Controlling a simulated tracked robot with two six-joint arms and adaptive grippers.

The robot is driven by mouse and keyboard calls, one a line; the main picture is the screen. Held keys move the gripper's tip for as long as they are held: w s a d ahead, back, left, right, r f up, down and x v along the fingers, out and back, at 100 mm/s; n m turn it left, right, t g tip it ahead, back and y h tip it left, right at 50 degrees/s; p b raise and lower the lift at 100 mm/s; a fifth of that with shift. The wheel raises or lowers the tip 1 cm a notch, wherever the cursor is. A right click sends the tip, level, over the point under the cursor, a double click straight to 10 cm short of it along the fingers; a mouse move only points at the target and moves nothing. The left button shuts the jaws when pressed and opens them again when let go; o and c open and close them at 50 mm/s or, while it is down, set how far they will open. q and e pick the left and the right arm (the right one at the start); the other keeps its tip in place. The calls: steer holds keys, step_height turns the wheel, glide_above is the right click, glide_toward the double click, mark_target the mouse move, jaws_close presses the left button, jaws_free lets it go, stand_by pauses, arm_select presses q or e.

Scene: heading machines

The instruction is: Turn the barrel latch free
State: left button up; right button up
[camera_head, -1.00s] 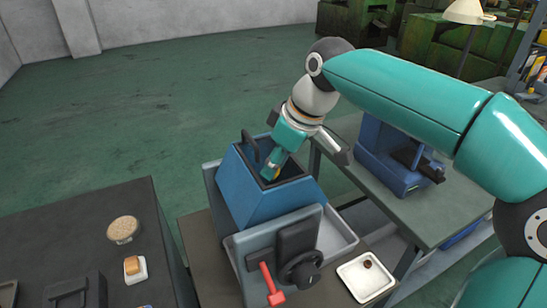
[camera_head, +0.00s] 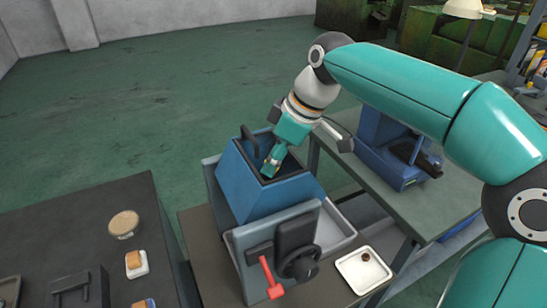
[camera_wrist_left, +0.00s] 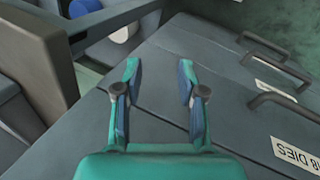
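A blue open-topped machine (camera_head: 262,200) stands at the middle of the head view. My right gripper (camera_head: 271,165) comes down into its top opening, with the fingertips at the dark inside. The fingers are small and partly merged in view, so I cannot tell if they are open or shut, or touching anything. I cannot make out the barrel latch; it may be hidden by the gripper or the opening's walls. My left gripper (camera_wrist_left: 160,76) shows in the left wrist view, open and empty above a dark grey surface.
The machine's front has a red lever (camera_head: 270,278) and a black knob (camera_head: 300,262). A white tray (camera_head: 346,275) lies to the right. A dark bench (camera_head: 85,225) is at left.

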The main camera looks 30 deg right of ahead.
steer(key=shift+o, duration=0.8)
steer(key=v, duration=1.1)
steer(key=shift+r, duration=0.35)
steer(key=shift+s+d, duration=0.1)
steer(key=shift+d, duration=0.05)
